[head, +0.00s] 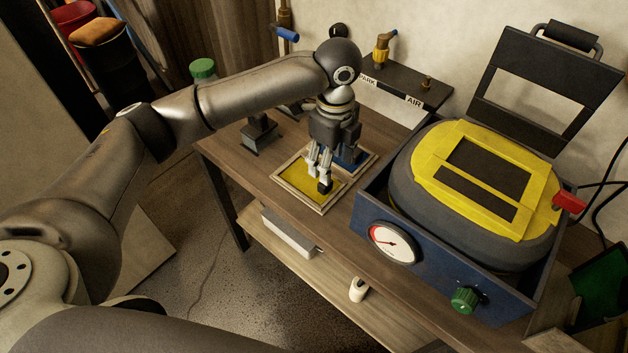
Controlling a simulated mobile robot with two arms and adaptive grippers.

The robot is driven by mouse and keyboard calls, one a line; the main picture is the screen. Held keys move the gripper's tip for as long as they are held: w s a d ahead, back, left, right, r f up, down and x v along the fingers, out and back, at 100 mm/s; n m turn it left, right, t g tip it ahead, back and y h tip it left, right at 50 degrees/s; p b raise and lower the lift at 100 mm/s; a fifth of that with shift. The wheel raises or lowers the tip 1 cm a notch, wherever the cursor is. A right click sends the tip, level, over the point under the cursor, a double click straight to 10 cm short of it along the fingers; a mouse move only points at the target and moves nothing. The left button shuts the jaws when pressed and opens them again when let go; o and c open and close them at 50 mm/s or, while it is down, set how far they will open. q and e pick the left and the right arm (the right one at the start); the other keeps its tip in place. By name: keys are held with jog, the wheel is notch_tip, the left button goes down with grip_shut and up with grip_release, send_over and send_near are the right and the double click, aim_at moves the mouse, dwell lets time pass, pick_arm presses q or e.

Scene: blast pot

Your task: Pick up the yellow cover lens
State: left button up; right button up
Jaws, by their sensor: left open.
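The yellow cover lens (298,178) lies flat in a light wooden tray (312,209) on the workbench. My left gripper (319,178) points down over the tray, with its open fingers at the lens's right part. The fingers hide some of the lens, and I cannot tell whether they touch it. A blue item (350,160) shows behind the gripper, partly hidden by it. My right gripper is not in view.
The blast pot (470,180), with a yellow-framed lid, stands in a blue box with a gauge (392,243) and green knob (465,299). A dark stand (258,133) is left of the tray. A shelf (260,240) runs below the bench (240,165).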

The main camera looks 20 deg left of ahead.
aim_at(310, 176)
pick_arm(q)
notch_tip(310, 176, down, 3)
jog(key=shift+r, duration=0.1)
jog(key=f, duration=0.2)
jog(key=a+f+p, duration=0.1)
jog(key=f, duration=0.1)
jog(key=shift+f, duration=0.65)
jog(key=shift+d, duration=0.1)
jog(key=shift+c, duration=1.2)
jog(key=c, duration=0.9)
jog(key=shift+o, duration=0.2)
jog(key=shift+r, duration=0.1)
